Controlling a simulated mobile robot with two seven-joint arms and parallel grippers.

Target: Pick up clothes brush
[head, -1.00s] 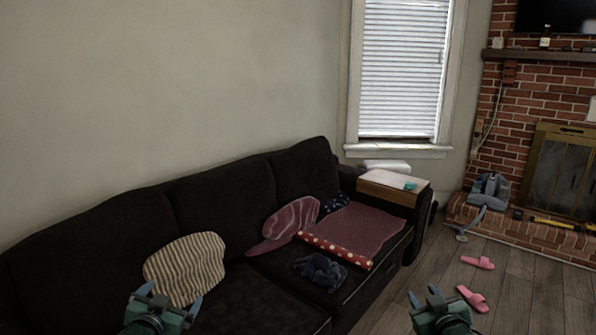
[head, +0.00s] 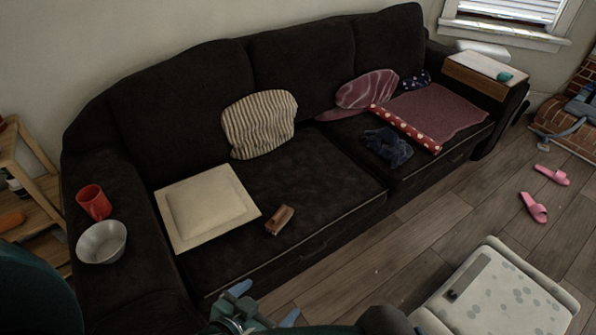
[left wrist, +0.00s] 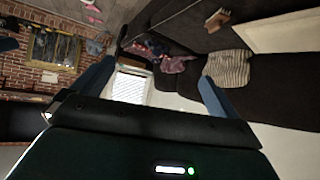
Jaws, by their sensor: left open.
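The clothes brush (head: 280,220) seems to be the small brown wooden block on the sofa's left seat cushion, near its front edge. It lies just right of a flat cream cushion (head: 207,208). My left gripper (head: 265,303) is at the bottom of the head view, in front of the sofa and apart from the brush. Its blue fingers are spread with nothing between them; the left wrist view also shows them apart (left wrist: 153,86). A small brown shape on the sofa in that view may be the brush, but it is unclear. My right gripper is not in view.
The dark sofa (head: 330,200) carries a striped pillow (head: 260,125), a red mug (head: 93,202) and a metal bowl (head: 102,242) on its left arm, and a dark blue cloth (head: 387,147). A pale spotted stool-like piece (head: 500,295) stands at lower right. Pink slippers (head: 534,207) lie on the floor.

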